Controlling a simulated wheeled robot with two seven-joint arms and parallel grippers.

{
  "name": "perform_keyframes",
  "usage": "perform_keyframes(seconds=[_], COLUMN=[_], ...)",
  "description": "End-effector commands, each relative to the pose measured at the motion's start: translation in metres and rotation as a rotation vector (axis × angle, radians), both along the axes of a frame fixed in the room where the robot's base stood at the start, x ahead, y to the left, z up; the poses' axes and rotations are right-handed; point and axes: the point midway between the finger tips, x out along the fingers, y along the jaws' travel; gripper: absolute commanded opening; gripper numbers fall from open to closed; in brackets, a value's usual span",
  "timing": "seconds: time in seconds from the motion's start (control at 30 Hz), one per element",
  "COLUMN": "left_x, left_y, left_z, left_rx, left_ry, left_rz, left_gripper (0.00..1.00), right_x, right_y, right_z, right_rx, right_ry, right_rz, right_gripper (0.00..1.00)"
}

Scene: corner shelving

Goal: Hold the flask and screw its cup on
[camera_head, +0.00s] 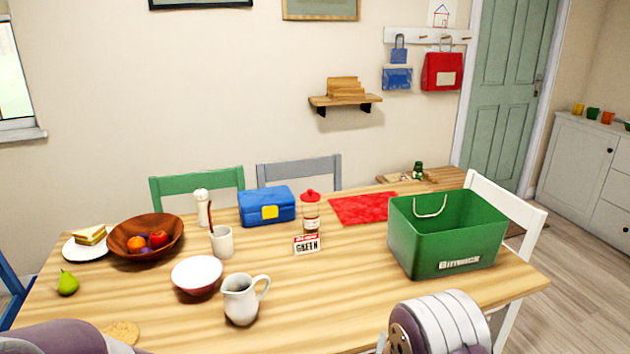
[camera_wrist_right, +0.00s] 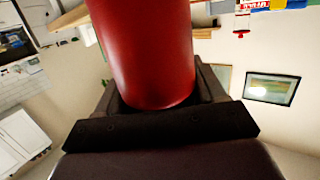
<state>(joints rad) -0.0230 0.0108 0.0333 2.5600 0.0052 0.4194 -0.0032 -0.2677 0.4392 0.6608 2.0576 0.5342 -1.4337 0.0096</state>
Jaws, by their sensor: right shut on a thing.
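A smooth red cylinder (camera_wrist_right: 148,50), seemingly the flask, fills the upper middle of the right wrist view. Its rounded near end sits between the dark jaws of my right gripper (camera_wrist_right: 155,92), which is shut on it. Its far end runs out of the top of the picture, so I cannot see its mouth. I cannot make out a separate cup in either view. In the head view, one of my arms shows at the bottom right and another part of me at the bottom left. Neither gripper shows there, and the left gripper is out of view.
The table's front middle, right of the jug, is clear.

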Motion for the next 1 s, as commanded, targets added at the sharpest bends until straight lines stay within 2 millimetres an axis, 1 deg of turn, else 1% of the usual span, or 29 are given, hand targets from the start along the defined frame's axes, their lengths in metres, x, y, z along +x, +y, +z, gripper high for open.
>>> perform_keyframes(seconds=[0.07, 0.13, 0.27, 0.47, 0.5, 0.63, 0.7, 0.77, 1.0], left_x=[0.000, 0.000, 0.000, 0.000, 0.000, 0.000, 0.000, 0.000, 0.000], left_y=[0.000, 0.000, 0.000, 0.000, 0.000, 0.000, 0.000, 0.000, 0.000], left_z=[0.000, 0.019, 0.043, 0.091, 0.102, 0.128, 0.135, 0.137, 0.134], left_rx=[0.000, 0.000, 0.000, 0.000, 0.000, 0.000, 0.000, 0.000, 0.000], left_ry=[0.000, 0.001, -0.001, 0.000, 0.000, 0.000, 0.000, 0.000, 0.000], left_rz=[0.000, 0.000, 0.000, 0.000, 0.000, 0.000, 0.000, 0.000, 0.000], left_gripper=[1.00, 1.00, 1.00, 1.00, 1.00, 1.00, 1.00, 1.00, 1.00], right_x=[0.000, -0.005, -0.017, -0.042, -0.047, -0.063, -0.069, -0.072, -0.074], right_y=[-0.014, -0.014, -0.013, -0.012, -0.012, -0.013, -0.013, -0.013, -0.014], right_z=[-0.003, 0.016, 0.038, 0.084, 0.094, 0.119, 0.124, 0.126, 0.123], right_rx=[0.000, 0.000, 0.001, 0.002, 0.002, -0.001, -0.001, 0.000, -0.001], right_ry=[-0.003, -0.004, -0.002, -0.002, -0.002, -0.003, -0.003, -0.002, -0.003], right_rz=[-0.030, -0.034, -0.034, -0.033, -0.032, -0.032, -0.031, -0.031, -0.032], right_gripper=[0.00, 0.00, 0.00, 0.00, 0.00, 0.00, 0.00, 0.00, 0.00])
